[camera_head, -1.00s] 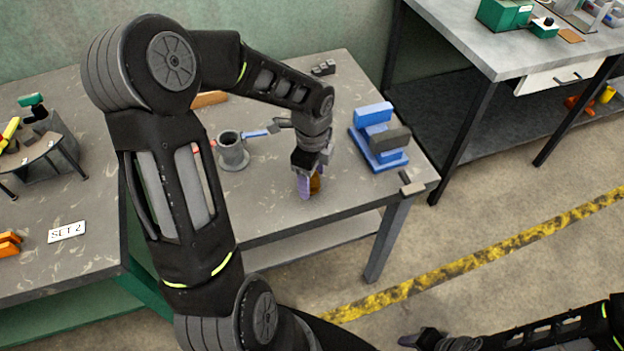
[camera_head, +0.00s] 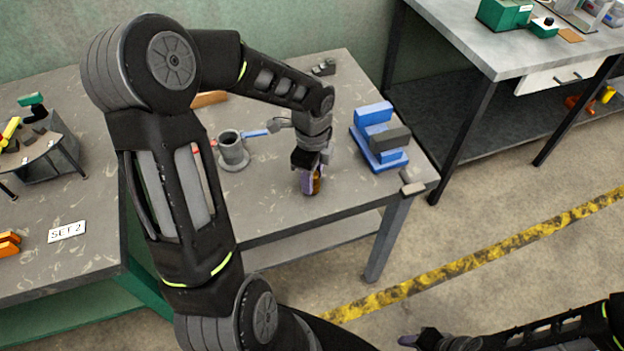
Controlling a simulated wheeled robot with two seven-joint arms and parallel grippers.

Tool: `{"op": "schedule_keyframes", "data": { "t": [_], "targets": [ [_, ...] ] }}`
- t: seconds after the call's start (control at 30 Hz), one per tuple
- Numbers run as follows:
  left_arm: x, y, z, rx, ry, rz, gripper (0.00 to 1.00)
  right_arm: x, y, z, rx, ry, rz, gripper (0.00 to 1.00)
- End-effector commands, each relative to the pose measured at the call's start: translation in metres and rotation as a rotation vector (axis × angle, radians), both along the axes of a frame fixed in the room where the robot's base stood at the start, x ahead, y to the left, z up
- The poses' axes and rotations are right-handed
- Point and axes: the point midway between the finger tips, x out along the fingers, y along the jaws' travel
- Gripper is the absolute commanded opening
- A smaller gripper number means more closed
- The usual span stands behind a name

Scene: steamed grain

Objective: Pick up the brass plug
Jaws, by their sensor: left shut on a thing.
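The brass plug (camera_head: 317,184) shows as a small amber-brown piece at the front of the grey table. My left gripper (camera_head: 311,186) points down around it, shut on it, with a purple-grey finger covering much of it. Whether the plug touches the table top cannot be told. My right gripper (camera_head: 418,339) is low at the bottom right, away from the table, and its fingers are too small and dark to read.
A blue vise-like block (camera_head: 375,145) stands right of the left gripper. A grey mug-like pot (camera_head: 232,150) stands to its left, with a blue-handled tool (camera_head: 254,133) behind. A small grey block (camera_head: 412,188) lies at the right corner. The table (camera_head: 270,205) is bare near the front.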

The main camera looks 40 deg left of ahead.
Motion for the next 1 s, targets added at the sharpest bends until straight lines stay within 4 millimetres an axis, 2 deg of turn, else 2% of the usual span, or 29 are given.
{"op": "schedule_keyframes", "data": {
  "t": [0.17,0.67,0.83,1.0],
  "targets": [
    [0.000,0.000,0.000,0.000,0.000,0.000,0.00,0.000,0.000,0.000,0.000,0.000,0.000,0.36],
    [0.001,0.000,0.001,0.000,-0.002,0.000,0.00,0.000,0.000,0.000,0.000,0.000,0.000,0.36],
    [0.001,0.000,0.014,0.002,-0.004,0.001,0.00,0.000,0.000,0.000,0.000,0.000,0.000,0.36],
    [0.002,0.000,0.044,0.002,-0.007,0.000,0.00,0.000,0.000,-0.001,0.000,0.000,0.000,0.36]
  ]
}}
